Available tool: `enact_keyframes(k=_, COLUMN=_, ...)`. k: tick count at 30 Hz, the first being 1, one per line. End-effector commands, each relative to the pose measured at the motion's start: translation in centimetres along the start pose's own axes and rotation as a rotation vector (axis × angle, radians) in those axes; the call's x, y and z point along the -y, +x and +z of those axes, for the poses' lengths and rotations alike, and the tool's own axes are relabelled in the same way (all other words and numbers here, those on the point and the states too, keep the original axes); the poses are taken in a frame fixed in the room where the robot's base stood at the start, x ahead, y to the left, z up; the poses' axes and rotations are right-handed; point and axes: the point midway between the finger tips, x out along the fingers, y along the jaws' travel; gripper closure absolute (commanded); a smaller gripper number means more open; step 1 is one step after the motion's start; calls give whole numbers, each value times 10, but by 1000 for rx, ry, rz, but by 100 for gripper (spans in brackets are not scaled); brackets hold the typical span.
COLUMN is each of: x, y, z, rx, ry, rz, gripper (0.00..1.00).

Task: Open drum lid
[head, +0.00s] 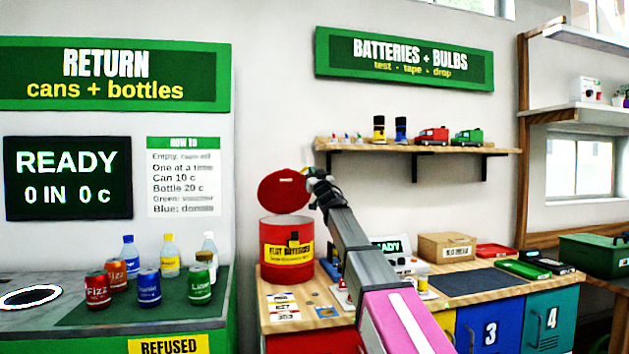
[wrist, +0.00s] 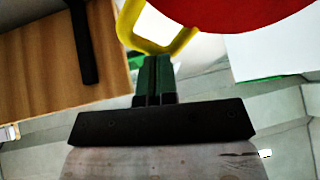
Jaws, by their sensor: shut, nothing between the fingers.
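The red drum (head: 287,262) stands on the wooden counter at the middle of the head view, with a yellow label on its front. Its round red lid (head: 281,192) is raised and tilted up above the drum's rim. My gripper (head: 314,180) is at the lid's right edge. In the wrist view the lid (wrist: 255,10) fills the top right, and its yellow handle (wrist: 131,24) curves just beyond my gripper (wrist: 153,62). The fingers are shut and empty, close to the handle. Whether they touch it I cannot tell.
A shelf (head: 420,149) with batteries and toy trucks hangs behind my arm. The counter holds a cardboard box (head: 447,247) and a dark mat (head: 474,282) to the right. Several cans and bottles stand on the return counter (head: 115,311) at the left.

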Motion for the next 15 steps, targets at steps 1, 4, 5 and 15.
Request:
enact_keyframes(k=1, x=-2, y=14, z=0, rx=-1, ry=0, rz=0, gripper=100)
enact_keyframes(k=4, x=-5, y=32, z=1, rx=-2, ry=1, rz=-1, gripper=100)
enact_keyframes(k=5, x=-6, y=37, z=1, rx=-2, ry=1, rz=-1, gripper=100)
enact_keyframes(k=15, x=-15, y=90, z=13, rx=-1, ry=1, rz=0, gripper=100)
